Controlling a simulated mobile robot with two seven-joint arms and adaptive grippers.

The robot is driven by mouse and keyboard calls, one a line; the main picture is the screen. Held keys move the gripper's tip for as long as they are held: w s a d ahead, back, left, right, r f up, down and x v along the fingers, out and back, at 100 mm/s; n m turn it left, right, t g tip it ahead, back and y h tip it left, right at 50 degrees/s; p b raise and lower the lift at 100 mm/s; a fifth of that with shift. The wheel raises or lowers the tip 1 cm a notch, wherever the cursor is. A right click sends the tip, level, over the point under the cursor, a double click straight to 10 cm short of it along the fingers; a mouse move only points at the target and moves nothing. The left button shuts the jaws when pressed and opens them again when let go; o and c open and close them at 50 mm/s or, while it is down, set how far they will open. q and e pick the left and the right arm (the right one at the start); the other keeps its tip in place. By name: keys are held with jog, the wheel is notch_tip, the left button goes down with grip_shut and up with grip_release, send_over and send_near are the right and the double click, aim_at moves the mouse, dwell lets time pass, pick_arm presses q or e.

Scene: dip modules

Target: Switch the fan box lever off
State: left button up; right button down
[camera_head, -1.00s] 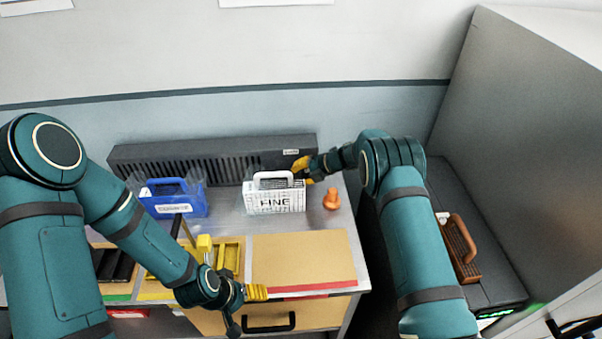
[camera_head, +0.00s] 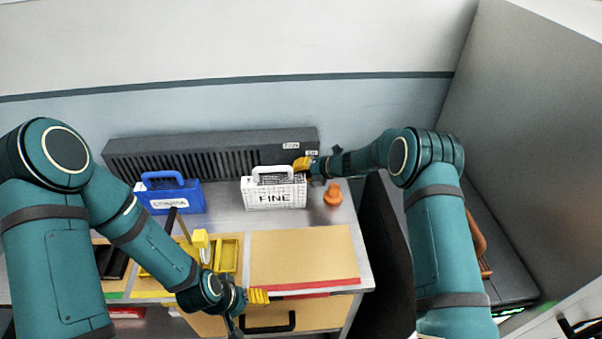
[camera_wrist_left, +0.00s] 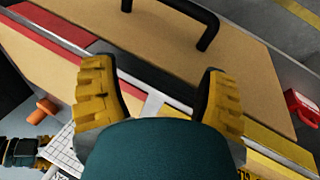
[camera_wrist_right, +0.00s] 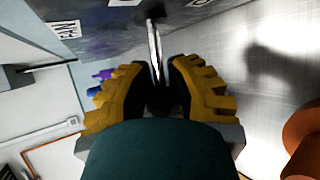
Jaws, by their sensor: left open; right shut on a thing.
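The fan box (camera_head: 190,158) is a long dark grey box with a slotted front at the back of the bench. Its right end carries white labels, and a FAN label (camera_wrist_right: 67,30) shows in the right wrist view. A thin metal lever (camera_wrist_right: 154,42) stands out from the box face. My right gripper (camera_head: 303,163) is at the box's right end, shut on the lever; the fingers hide its lower part. My left gripper (camera_head: 257,296) is open and empty over the bench front, and its spread fingers show in the left wrist view (camera_wrist_left: 156,75).
A white FINE basket (camera_head: 275,192) stands just left of my right gripper, with an orange knobbed object (camera_head: 333,193) to its right. A blue basket (camera_head: 171,196) stands further left. A tan drawer (camera_head: 300,255) is at the front. A grey wall panel bounds the right.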

jog(key=shift+d+f, duration=0.1)
jog(key=c, duration=0.6)
grip_release()
jog(key=shift+s, duration=0.2)
jog(key=shift+c, duration=0.2)
jog(key=shift+w, duration=0.1)
jog(key=v, duration=1.2)
